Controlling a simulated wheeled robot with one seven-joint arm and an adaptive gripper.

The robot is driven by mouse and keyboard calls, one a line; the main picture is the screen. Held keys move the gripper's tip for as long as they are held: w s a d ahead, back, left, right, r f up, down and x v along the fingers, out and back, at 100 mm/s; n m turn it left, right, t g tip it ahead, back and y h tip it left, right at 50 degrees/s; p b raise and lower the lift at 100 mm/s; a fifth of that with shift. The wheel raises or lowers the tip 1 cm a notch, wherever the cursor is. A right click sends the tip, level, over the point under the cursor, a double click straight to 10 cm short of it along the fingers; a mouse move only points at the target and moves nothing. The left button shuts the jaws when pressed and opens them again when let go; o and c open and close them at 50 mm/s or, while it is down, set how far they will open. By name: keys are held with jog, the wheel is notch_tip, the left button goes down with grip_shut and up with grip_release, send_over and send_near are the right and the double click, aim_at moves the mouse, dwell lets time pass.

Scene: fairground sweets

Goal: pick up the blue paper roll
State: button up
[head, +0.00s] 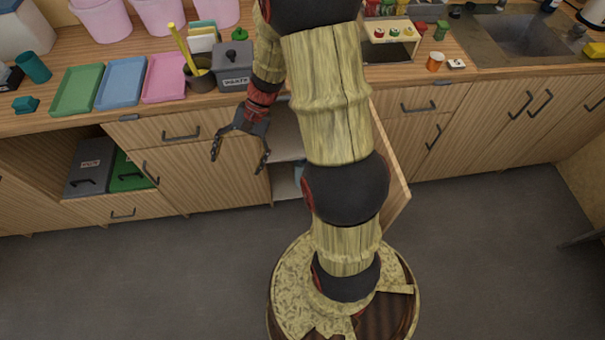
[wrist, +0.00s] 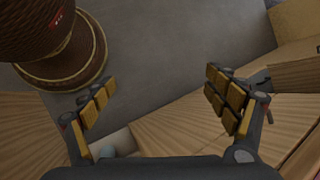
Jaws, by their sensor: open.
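My gripper (head: 239,163) is open and empty in front of the counter's cabinet fronts, left of an open cabinet (head: 287,147). Its two spread fingers also show in the wrist view (wrist: 158,101), with nothing between them but floor and wood beyond. A small bluish patch (head: 299,172) shows inside the open cabinet, mostly hidden behind my arm. Either may be the blue paper roll, but too little shows to be sure.
The cabinet door (head: 396,200) stands open to the right, partly behind my arm. Green (head: 77,90), blue (head: 121,83) and pink (head: 164,78) trays, a pencil cup (head: 199,78) and a grey box (head: 234,73) stand on the counter above. The floor (head: 150,260) at left is clear.

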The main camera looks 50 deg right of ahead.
jog(key=w+d+f+m+t+y+b, duration=0.1)
jog(key=d+f+m+t, duration=0.3)
jog(key=f, duration=0.8)
jog(key=w+d+f+m+t+y+b, duration=0.1)
jog(key=w+d+f+m, duration=0.15)
jog(key=f+m, duration=0.6)
jog(key=w+d+f+m+t+b, duration=0.1)
jog(key=d+f+m+t, duration=0.2)
jog(key=f, duration=1.2)
jog(key=s+d+f+m+t+h, duration=0.2)
jog(key=d+f+m+t+h, duration=0.2)
jog(key=d+f+m+h, duration=1.3)
jog(key=w+d+f+n+y+b, duration=0.1)
jog(key=w+d+f+b, duration=0.1)
jog(key=d, duration=0.4)
jog(key=w+d+f+n+y+b, duration=0.1)
jog(key=w+d+f+b, duration=0.1)
jog(key=d+f, duration=0.3)
jog(key=shift+w+d+f+n+b, duration=0.3)
jog(key=shift+w+d, duration=0.2)
jog(key=shift+w, duration=0.35)
jog(key=shift+c, duration=0.3)
jog(key=shift+r, duration=0.1)
jog(key=c, duration=1.8)
